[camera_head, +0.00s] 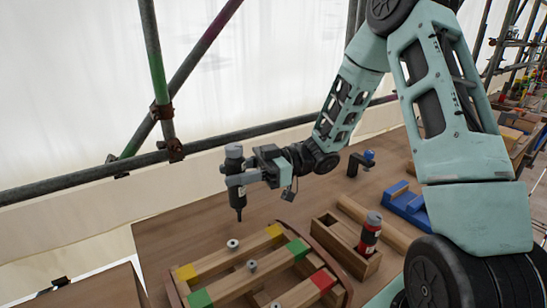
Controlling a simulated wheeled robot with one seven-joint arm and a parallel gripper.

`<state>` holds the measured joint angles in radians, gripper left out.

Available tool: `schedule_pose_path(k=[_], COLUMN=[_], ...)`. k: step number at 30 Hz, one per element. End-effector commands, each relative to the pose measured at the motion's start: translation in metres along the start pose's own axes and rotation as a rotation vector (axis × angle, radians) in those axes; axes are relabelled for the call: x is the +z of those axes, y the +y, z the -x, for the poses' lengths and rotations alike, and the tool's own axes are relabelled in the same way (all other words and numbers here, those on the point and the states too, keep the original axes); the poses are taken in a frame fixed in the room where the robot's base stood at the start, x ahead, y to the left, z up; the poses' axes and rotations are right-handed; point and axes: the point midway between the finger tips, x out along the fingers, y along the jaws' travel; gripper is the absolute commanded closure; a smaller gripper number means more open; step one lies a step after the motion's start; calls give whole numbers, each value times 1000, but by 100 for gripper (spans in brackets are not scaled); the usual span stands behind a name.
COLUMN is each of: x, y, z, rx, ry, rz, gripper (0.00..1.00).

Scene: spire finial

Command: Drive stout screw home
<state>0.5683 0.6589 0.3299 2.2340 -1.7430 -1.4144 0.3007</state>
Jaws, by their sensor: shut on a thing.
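My gripper (240,180) is shut on a dark, grey-topped driver tool (234,152). The tool is upright, its narrow bit pointing down, above the back of a wooden frame (225,262) with yellow, green and red painted blocks. A grey screw head (233,244) stands on the frame's back bar, below the bit and slightly to its left. A second grey screw head (252,266) stands on the middle bar. A third shows partly at the bottom edge. The bit appears apart from the screws. I cannot tell which screw is the stout one.
A wooden box (338,241) holds a red and black canister (369,233) right of the frame. Scaffold pipes (95,174) run behind the table. The table's left back is clear.

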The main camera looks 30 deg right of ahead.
Motion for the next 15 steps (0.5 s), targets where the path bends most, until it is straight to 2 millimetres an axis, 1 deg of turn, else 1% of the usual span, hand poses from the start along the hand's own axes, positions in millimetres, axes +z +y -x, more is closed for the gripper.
schedule_pose_path(k=[1, 3, 5, 15], x=[-6, -8, -8, 0], y=[-4, -8, -10, -11], z=[-10, -19, -23, -25], rx=[-29, -53, -65, -72], ry=[1, 1, 0, 0], rz=[0, 0, 0, 0], gripper=[98, 98, 98, 98])
